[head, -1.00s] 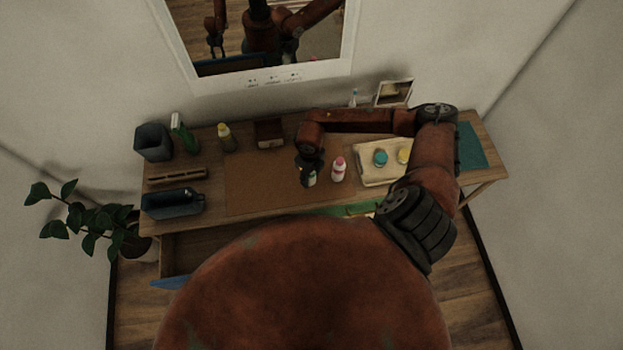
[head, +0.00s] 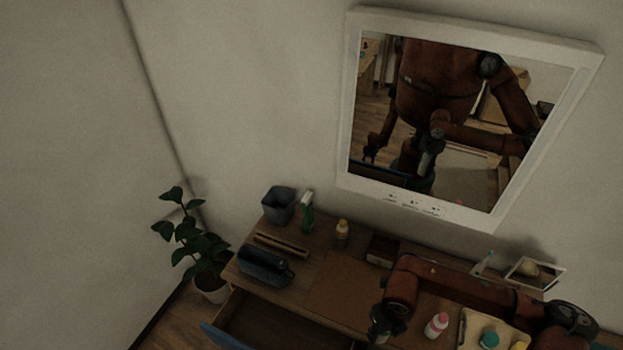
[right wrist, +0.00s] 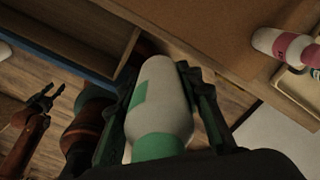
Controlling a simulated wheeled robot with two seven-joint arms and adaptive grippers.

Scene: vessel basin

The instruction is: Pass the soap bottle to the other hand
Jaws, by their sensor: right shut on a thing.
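The soap bottle (right wrist: 160,100) is white with a green label and a green end nearest the camera. In the right wrist view it lies between the two dark fingers of my right gripper (right wrist: 165,85), which is shut on it. In the head view my right gripper (head: 384,328) is over the front part of the table, near the bottom edge, and the bottle is hard to make out there. My left gripper (right wrist: 45,100) shows at the left of the right wrist view, apart from the bottle, its fingers spread and empty.
A bottle with a pink top (head: 436,326) stands right of my right gripper, beside a tray (head: 470,328) with jars. A grey bin (head: 279,205), green spray bottle (head: 307,212) and yellow-capped bottle (head: 342,233) stand at the back left. An open drawer (head: 265,325) juts out in front.

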